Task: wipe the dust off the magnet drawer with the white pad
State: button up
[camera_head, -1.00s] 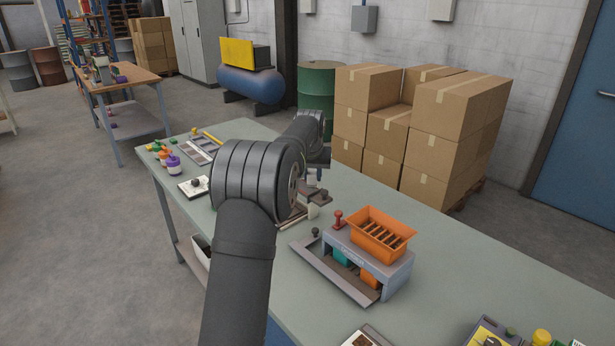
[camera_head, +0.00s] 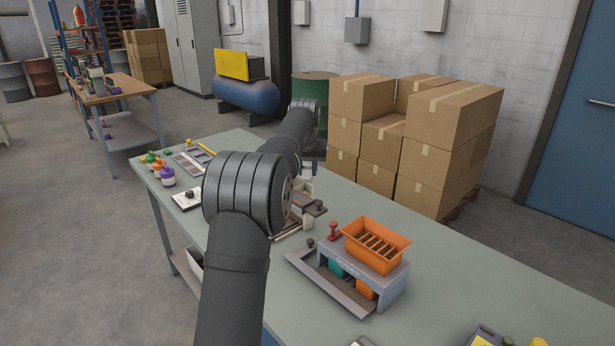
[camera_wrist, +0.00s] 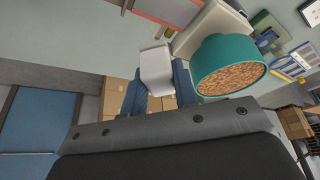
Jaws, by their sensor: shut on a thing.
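My gripper (camera_wrist: 157,85) has its dark blue fingers shut on a white block, which looks like the white pad (camera_wrist: 155,66). In the head view my arm hides most of the gripper, and a small pale piece shows just past the arm. I cannot tell for sure which part is the magnet drawer. An orange tray with dark bars (camera_head: 375,243) sits on a grey stand (camera_head: 386,283) to the right of my arm, apart from the gripper. Dust is too small to make out.
A teal tub of brown granules (camera_wrist: 230,66) is close beside the fingers in the wrist view. Small colored pots (camera_head: 167,177) stand at the bench's far left. Stacked cartons (camera_head: 415,140) stand behind the bench (camera_head: 450,275). The bench right of the stand is mostly clear.

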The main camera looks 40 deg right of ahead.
jog(key=shift+r, duration=0.3)
jog(key=shift+r, duration=1.4)
